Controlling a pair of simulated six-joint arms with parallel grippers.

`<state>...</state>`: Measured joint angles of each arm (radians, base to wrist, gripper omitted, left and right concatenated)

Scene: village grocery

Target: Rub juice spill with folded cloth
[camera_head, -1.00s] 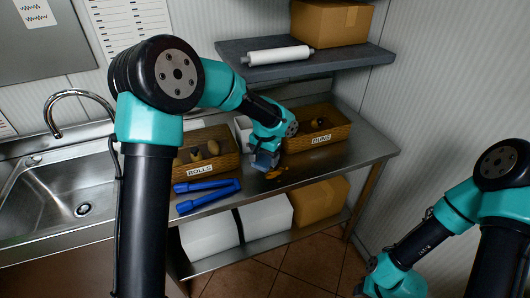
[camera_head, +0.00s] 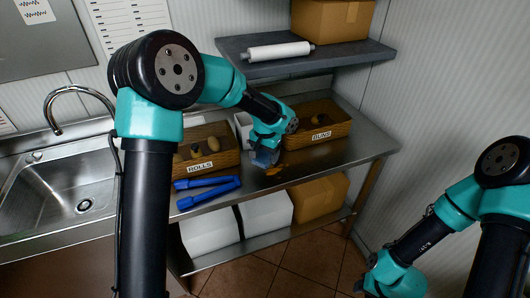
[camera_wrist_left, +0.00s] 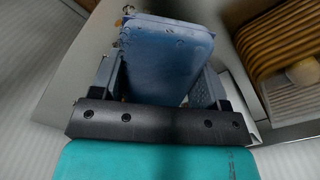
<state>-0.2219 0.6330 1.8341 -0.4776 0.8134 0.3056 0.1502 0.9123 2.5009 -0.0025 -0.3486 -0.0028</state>
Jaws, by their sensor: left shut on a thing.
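My left gripper (camera_head: 264,155) is shut on a blue folded cloth (camera_head: 265,159), low over the steel counter between the two wooden crates. In the left wrist view the folded cloth (camera_wrist_left: 165,60) fills the space between the fingers, with small spots along its far edge. The orange juice spill (camera_head: 275,171) shows on the counter just beside the cloth, to its lower right. I cannot tell how much of it lies under the cloth. My right arm is at the lower right, away from the counter, and its fingers do not show.
The ROLLS crate (camera_head: 220,160) stands left of my left gripper and the BUNS crate (camera_head: 338,130) right of it. Blue tongs (camera_head: 207,190) lie near the counter's front edge. A grey shelf (camera_head: 340,58) hangs above. The counter's right end is clear.

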